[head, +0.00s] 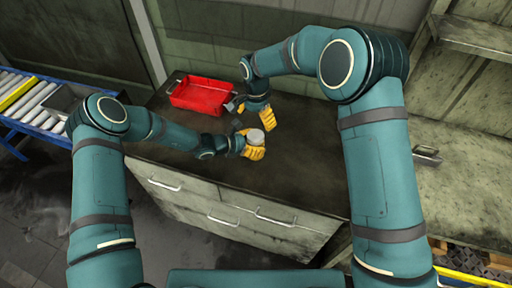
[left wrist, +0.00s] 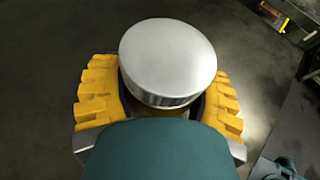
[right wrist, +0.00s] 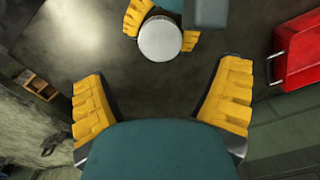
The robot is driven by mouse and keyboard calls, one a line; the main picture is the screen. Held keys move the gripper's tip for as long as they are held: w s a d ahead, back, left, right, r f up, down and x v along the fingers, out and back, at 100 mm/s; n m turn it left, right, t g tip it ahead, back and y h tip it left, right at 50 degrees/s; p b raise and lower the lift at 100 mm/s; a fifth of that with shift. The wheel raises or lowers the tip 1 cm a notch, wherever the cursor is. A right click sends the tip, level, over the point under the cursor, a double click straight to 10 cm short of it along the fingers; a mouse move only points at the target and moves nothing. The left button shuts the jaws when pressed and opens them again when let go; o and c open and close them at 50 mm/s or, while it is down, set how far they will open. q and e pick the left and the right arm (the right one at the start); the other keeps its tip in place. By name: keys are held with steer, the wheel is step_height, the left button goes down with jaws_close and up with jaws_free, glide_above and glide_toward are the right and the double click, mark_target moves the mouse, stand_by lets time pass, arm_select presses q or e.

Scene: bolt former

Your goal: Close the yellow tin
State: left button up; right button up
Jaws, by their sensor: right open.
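The tin (head: 256,137) stands upright between the fingers of my left gripper (head: 251,144), over the dark worktop. In the left wrist view its round silver lid (left wrist: 168,58) lies on top, looking level. Only a sliver of the yellow body (left wrist: 158,112) shows below it; whether the lid is fully seated I cannot tell. My left gripper is shut on the tin, one yellow finger on each side. My right gripper (head: 256,114) is open and empty, just behind the tin. In the right wrist view the lid (right wrist: 160,39) shows beyond its spread fingers.
A red tray (head: 202,96) stands at the back left of the worktop (head: 185,130). A roller conveyor (head: 35,105) is further left. Drawers with handles front the cabinet (head: 230,210). The worktop's front left is clear.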

arm_select(q)
jaws_close()
arm_select(e)
steer(key=w+a+r+t+y, duration=0.4)
steer(key=w+a+y, duration=0.4)
steer(key=a, duration=0.5)
steer(key=w+r+m+t, duration=0.4)
steer(key=w+t, duration=0.1)
steer(key=w, duration=0.1)
steer(key=s+d+f+m+h, duration=0.1)
steer(key=d+f+m+h, duration=0.5)
steer(key=d, duration=0.4)
steer(key=s+d+g, duration=0.1)
steer(key=s+g, duration=0.2)
steer(key=s, duration=0.1)
steer(key=s+d+f+g+h, duration=0.1)
steer(key=s+g, duration=0.1)
steer(key=s, duration=0.2)
steer(key=s+d+f+n+g+h, duration=0.1)
steer(key=s+g, duration=0.2)
steer(key=s, duration=0.1)
steer(key=shift+s+g, duration=0.2)
steer(key=shift+g, duration=0.1)
steer(key=shift+s+g, duration=0.3)
steer(key=shift+s, duration=0.05)
